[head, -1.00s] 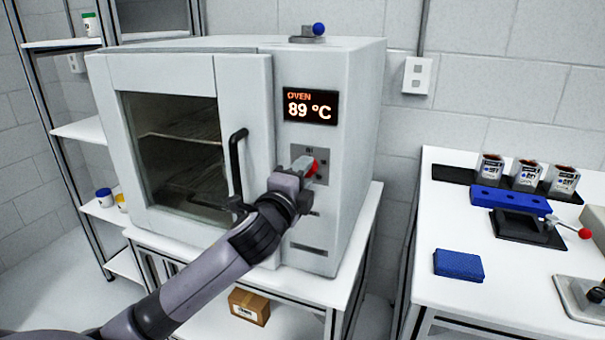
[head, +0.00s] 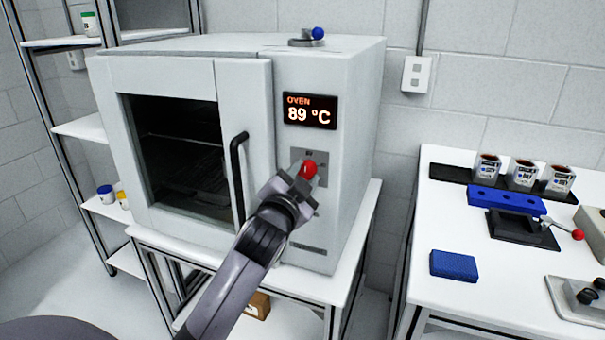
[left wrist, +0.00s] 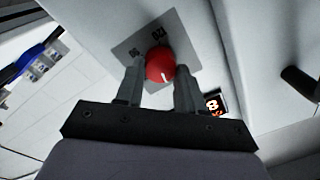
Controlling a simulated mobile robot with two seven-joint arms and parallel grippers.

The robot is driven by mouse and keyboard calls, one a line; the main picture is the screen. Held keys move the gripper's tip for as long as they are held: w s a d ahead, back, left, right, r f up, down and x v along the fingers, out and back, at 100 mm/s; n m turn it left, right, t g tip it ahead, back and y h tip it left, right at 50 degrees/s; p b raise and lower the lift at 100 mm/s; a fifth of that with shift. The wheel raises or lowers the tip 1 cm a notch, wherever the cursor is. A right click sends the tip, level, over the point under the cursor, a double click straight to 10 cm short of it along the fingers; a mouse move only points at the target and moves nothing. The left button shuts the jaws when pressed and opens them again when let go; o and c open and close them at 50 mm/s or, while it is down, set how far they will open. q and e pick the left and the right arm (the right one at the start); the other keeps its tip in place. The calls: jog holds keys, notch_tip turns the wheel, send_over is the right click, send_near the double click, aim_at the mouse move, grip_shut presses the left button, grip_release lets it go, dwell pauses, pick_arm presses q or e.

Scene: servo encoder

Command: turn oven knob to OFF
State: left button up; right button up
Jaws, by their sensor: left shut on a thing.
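The oven (head: 355,100) stands on a white table, its display (head: 310,111) reading 89 °C. The red round knob (head: 310,168) sits on a grey plate on the front panel, below the display. My left gripper (head: 304,175) is at the knob, its fingers shut on it. In the left wrist view, the red knob (left wrist: 160,64) lies between the two fingertips, and a short white mark shows on its face. The plate's labels (left wrist: 157,33) are too small and blurred to read. My right gripper is not in view.
The black door handle (head: 238,180) stands out just left of my gripper. The oven window (head: 180,160) is dark. A bench on the right holds a blue sponge (head: 454,265), a blue block (head: 506,201) and several cans. Shelves (head: 80,130) stand at left.

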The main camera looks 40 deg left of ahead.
pick_arm(q)
jog(key=shift+n, duration=0.7)
jog(key=o, duration=1)
jog(key=shift+o, duration=0.2)
jog(key=v, duration=0.7)
